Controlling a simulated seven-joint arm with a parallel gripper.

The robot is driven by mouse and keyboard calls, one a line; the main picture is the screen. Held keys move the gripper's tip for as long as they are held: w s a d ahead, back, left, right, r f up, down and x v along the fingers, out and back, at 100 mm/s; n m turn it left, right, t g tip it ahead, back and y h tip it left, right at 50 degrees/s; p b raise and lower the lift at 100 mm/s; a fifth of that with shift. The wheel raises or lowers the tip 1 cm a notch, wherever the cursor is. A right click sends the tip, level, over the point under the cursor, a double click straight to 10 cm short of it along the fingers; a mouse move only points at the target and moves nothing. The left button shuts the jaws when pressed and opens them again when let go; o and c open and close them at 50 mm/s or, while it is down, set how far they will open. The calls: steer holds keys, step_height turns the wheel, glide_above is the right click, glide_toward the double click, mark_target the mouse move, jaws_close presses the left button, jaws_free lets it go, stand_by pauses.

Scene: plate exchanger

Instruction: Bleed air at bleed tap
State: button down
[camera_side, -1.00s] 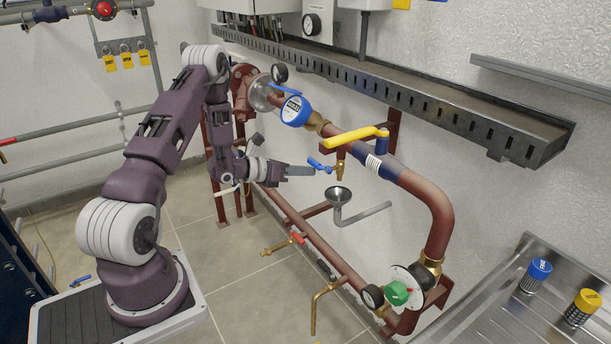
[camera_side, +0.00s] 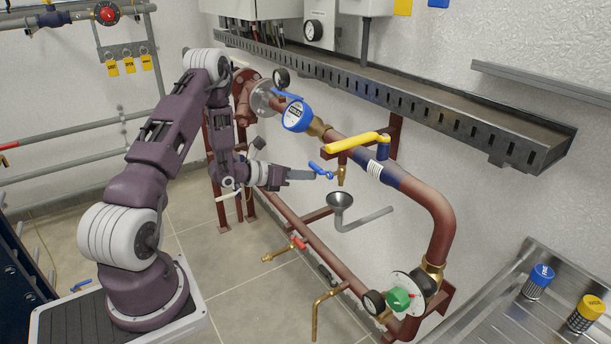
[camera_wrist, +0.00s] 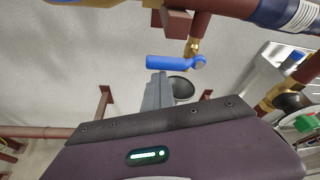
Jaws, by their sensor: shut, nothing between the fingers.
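The bleed tap (camera_side: 340,175) is a small brass tap with a blue lever (camera_side: 321,170), hanging below the red and blue upper pipe. In the wrist view the blue lever (camera_wrist: 170,62) lies nearly level, pointing left from the brass body (camera_wrist: 194,47). My gripper (camera_side: 312,174) is shut and empty, with its grey fingertips just left of and slightly below the lever's free end. In the wrist view the fingertips (camera_wrist: 158,76) appear just below the lever; I cannot tell whether they touch it. A dark funnel (camera_side: 340,198) stands under the tap's outlet.
A yellow lever (camera_side: 356,142) sits close above the tap on the upper pipe. A lower red pipe (camera_side: 290,222) with a red-handled tap (camera_side: 299,243) runs below. Open floor lies left of the pipes.

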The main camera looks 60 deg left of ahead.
step_height(320, 180, down, 4)
steer(key=d, duration=0.1)
steer(key=d+v, duration=0.1)
steer(key=v, duration=0.9)
steer(key=shift+w+r, duration=0.1)
